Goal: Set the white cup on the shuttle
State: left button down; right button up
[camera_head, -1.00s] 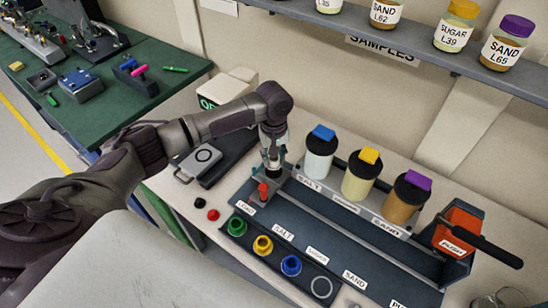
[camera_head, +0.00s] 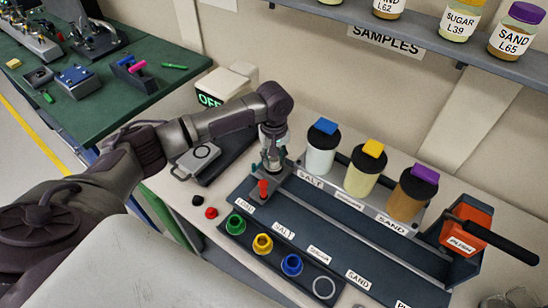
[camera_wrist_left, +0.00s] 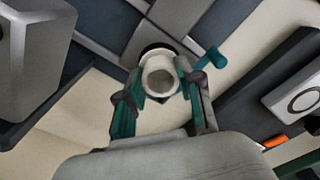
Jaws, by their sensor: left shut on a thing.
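My left gripper (camera_head: 270,158) is at the load end of the dark track, over the shuttle (camera_head: 257,197), a small grey block with a red knob. It also shows in the left wrist view (camera_wrist_left: 158,90), shut on the white cup (camera_wrist_left: 160,76). I look into the cup's round mouth between the teal finger pads. A dark round shape shows just behind the cup's rim. In the head view the fingers mostly hide the cup, and I cannot tell whether it touches the shuttle. My right gripper is not in view.
Salt (camera_head: 322,152), yellow-capped (camera_head: 362,172) and sand (camera_head: 410,195) hoppers stand behind the track. An orange push unit (camera_head: 465,228) is at its right end. Coloured buttons (camera_head: 263,244) line the front. A grey case (camera_head: 196,160) lies left. A sample shelf (camera_head: 420,38) is above.

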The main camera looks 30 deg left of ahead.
pick_arm(q)
jog(key=shift+f, duration=0.55)
dwell(0.4)
jog(key=c, duration=0.7)
grip_release()
notch_tip(320, 180, up, 12)
jog(key=shift+r, duration=0.1)
